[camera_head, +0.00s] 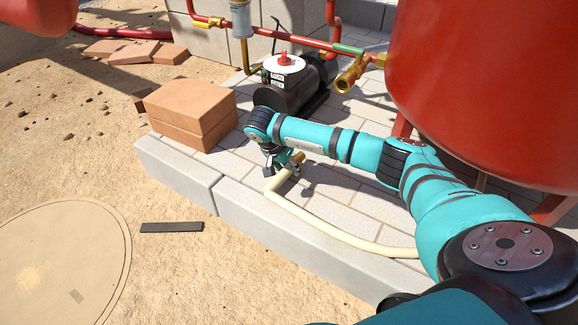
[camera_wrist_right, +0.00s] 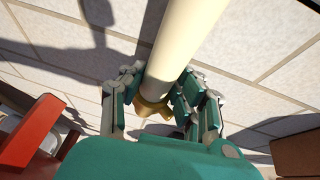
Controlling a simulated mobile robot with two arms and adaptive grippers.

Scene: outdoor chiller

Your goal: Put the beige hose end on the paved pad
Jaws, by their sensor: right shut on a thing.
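The beige hose (camera_head: 312,224) runs across the paved pad (camera_head: 335,190) from the lower right. Its brass-coloured end (camera_head: 298,158) is up at my right gripper (camera_head: 281,164). In the right wrist view, the right gripper (camera_wrist_right: 163,100) is shut around the beige hose (camera_wrist_right: 189,40) just behind its brass fitting (camera_wrist_right: 151,106), with fingers on both sides. Pale paving lies behind the hose in that view. I cannot tell whether the hose end touches the paving or is slightly above it. My left gripper is not in view.
Stacked bricks (camera_head: 190,112) stand at the pad's left corner. A black pump (camera_head: 290,85) and red pipes with a brass valve (camera_head: 350,75) stand behind. A large red tank (camera_head: 490,90) fills the right. Clear paving lies around the gripper; sand lies beyond the kerb (camera_head: 270,235).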

